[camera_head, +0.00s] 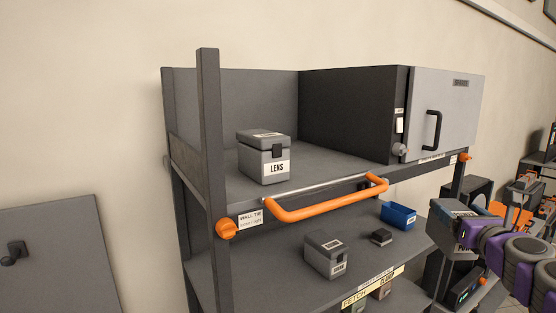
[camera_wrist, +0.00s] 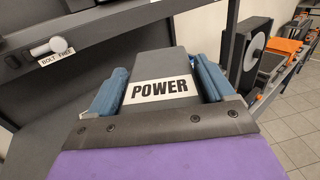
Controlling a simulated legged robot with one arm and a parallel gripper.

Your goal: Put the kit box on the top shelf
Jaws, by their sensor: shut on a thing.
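My gripper (camera_wrist: 160,84) is shut on a grey box labelled POWER (camera_wrist: 153,64), with a blue finger on each side of it in the wrist view. In the head view, my gripper (camera_head: 470,219) holds this box (camera_head: 446,221) at the right, in front of the rack's right side and below the top shelf's level. The top shelf (camera_head: 327,164) carries a grey lidded box labelled LENS (camera_head: 264,158) on its left part. Bare shelf shows to the right of the LENS box.
An orange bar handle (camera_head: 330,203) runs along the top shelf's front edge. A closed grey cabinet (camera_head: 455,113) fills the shelf's right end. A dark upright post (camera_head: 208,150) stands at the left front. The lower shelf holds another grey box (camera_head: 327,255) and a blue bin (camera_head: 398,216).

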